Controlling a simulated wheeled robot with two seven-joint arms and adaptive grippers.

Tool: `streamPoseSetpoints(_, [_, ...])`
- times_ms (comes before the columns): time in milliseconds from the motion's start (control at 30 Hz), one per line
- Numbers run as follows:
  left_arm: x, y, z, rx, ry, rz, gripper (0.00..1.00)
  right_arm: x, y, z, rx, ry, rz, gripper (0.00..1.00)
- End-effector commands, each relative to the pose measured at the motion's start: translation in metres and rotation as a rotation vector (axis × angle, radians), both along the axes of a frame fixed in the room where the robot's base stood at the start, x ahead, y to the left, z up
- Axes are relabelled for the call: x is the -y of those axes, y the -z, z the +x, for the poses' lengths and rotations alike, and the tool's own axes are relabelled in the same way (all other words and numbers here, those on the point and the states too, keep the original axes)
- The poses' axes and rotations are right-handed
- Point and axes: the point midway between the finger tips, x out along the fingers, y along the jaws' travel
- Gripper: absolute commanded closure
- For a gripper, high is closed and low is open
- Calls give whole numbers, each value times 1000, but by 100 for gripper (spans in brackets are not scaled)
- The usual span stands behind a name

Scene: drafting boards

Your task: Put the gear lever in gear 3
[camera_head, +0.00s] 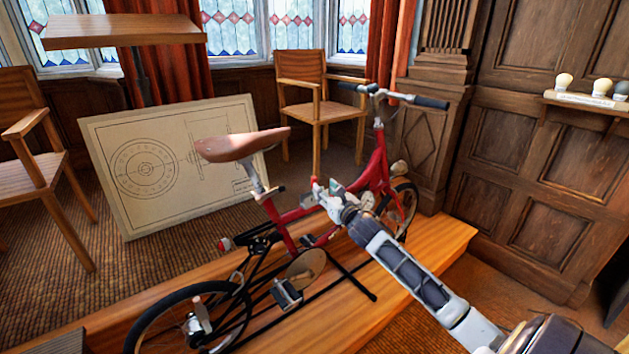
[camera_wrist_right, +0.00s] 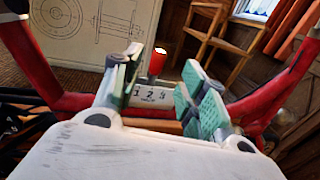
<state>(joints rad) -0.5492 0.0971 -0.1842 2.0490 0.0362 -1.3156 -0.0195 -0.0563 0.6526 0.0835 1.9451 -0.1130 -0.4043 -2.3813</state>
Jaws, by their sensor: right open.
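A red bicycle (camera_head: 285,232) stands on a wooden platform. In the right wrist view, the gear lever (camera_wrist_right: 158,62) has a red knob and rises behind a pale plate (camera_wrist_right: 150,96) marked 1, 2, 3 on the red frame. The lever's foot is partly hidden, so I cannot tell which number it is set to. My right gripper (camera_wrist_right: 162,90) is open, with its green-padded fingers apart on either side of the plate and lever, holding nothing. In the head view, my right gripper (camera_head: 325,192) is at the bicycle's frame, largely covering the lever area. My left gripper is not in view.
The saddle (camera_head: 238,145) and handlebar (camera_head: 428,102) rise on either side of the right gripper. A drawing board (camera_head: 210,190) leans behind the bicycle. A chair (camera_head: 302,85) stands at the back. The platform (camera_head: 430,250) has bare room at its right end.

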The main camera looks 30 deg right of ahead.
Motion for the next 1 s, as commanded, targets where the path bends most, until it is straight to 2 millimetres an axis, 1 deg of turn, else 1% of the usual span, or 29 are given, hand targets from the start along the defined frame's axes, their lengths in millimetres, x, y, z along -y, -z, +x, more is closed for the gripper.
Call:
streamPoseSetpoints(167, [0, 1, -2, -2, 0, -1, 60, 1, 0, 11, 1, 0, 0, 57])
streamPoseSetpoints(467, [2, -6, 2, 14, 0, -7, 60, 3, 0, 30, 1, 0, 0, 57])
streamPoseSetpoints(733, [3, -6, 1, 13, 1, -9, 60, 6, 0, 47, 1, 0, -1, 57])
streamPoseSetpoints(1000, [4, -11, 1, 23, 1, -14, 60, 7, -1, 65, 1, -1, 0, 57])
